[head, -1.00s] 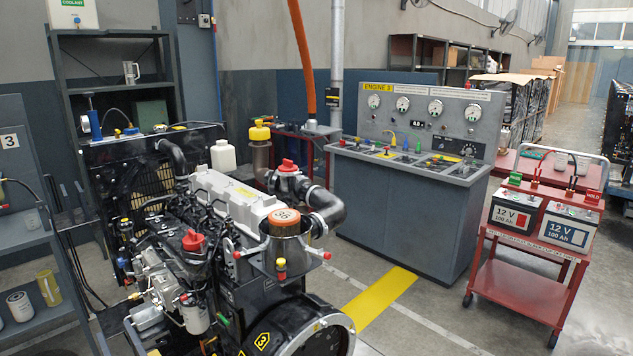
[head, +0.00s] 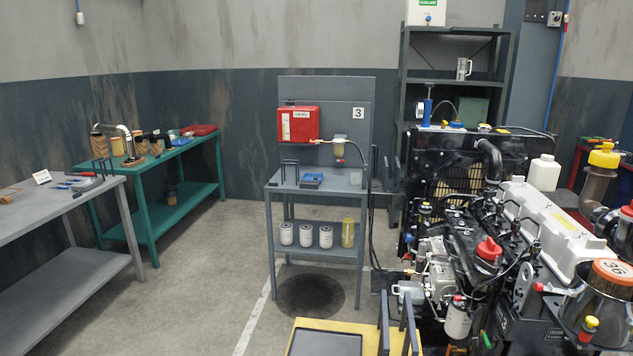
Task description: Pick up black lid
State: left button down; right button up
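I cannot make out a thing that is clearly a black lid in the head view. Neither of my grippers can be made out.
A yellow-topped table (head: 300,326) with a dark tray and dark upright bars is at the bottom. A grey stand (head: 318,190) holds a red tank (head: 299,124) and white filters. A green bench (head: 150,185) and grey bench (head: 55,212) stand left. Floor (head: 190,290) between is clear.

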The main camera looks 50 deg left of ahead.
aim_at(169, 192)
jog(key=u, duration=2.65)
jog(key=i+j, duration=0.2)
jog(key=j, duration=0.25)
jog(key=i+j+u, duration=0.1)
jog(key=i+j, duration=0.15)
jog(key=j, duration=0.15)
jog(key=i+j, duration=0.2)
jog(key=j, duration=0.25)
jog(key=i+j+z, duration=0.3)
jog(key=i, duration=0.2)
jog(key=i+j+z, duration=0.25)
jog(key=i, duration=0.25)
jog(key=i+l+z, duration=0.15)
jog(key=i+z, duration=0.15)
jog(key=i, duration=0.4)
jog(key=i+z, duration=0.3)
jog(key=i, duration=0.45)
jog(key=i+j+u, duration=0.2)
jog(key=i+u, duration=0.15)
jog(key=i, duration=0.3)
jog(key=i+u, duration=0.35)
jog(key=i, duration=0.35)
jog(key=i+l+u, duration=0.2)
jog(key=i+u, duration=0.15)
jog(key=i, duration=0.3)
jog(key=i+z, duration=0.25)
jog(key=i, duration=0.55)
jog(key=i+z, duration=0.3)
jog(key=i, duration=0.55)
